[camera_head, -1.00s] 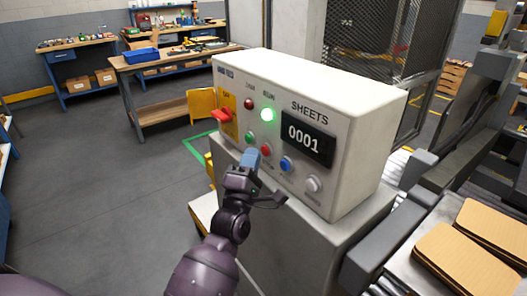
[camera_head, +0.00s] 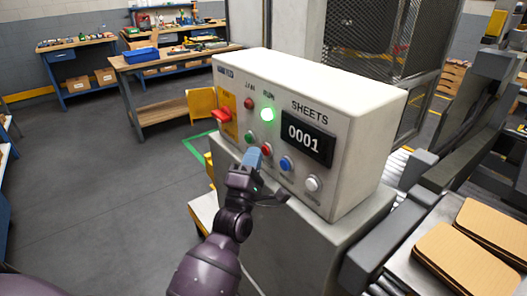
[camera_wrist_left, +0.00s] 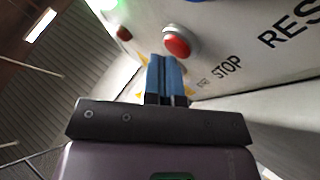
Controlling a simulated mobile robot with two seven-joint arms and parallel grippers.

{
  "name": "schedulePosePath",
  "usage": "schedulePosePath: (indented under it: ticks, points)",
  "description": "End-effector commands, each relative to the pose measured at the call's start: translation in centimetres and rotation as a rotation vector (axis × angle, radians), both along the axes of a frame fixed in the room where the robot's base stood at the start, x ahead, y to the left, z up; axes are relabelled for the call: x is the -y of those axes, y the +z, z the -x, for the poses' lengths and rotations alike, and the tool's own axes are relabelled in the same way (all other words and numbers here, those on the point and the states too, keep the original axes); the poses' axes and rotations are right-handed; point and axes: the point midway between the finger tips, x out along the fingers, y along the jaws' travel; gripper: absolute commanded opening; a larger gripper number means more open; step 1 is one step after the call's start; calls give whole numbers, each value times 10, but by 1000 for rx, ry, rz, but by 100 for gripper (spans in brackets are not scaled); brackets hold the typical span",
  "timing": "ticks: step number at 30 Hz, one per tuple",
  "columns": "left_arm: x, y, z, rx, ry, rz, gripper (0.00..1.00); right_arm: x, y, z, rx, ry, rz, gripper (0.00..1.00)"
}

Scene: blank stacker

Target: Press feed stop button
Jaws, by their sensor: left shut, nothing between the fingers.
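The control box (camera_head: 345,120) is white, with a green light lit under RUN and a display reading 0001. Its red stop button (camera_head: 266,149) sits in the lower row, between a green button (camera_head: 249,137) and a blue button (camera_head: 286,164). In the left wrist view the red button (camera_wrist_left: 177,42) stands out beside the word STOP. My left gripper (camera_head: 252,158) is shut and empty, its blue fingertips just below and left of the red button. In the left wrist view the fingertips (camera_wrist_left: 165,60) appear close to the button; I cannot tell whether they touch it. My right gripper is not in view.
A red switch (camera_head: 221,115) on a yellow plate sits at the box's left end, and a white knob (camera_head: 313,184) at its lower right. Cardboard sheets (camera_head: 468,258) lie on the right. Workbenches stand behind; the floor at left is clear.

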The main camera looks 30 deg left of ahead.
Motion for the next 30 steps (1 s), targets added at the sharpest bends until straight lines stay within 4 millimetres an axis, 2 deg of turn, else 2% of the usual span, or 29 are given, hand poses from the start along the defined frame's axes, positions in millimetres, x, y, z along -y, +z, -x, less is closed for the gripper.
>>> schedulePosePath:
  ticks: [22, 30]
  points:
    - [2, 1, -4, 1, -1, -1, 0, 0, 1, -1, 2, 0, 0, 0]
    - [-2, 1, 5, 0, 1, -2, 0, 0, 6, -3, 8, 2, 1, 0]
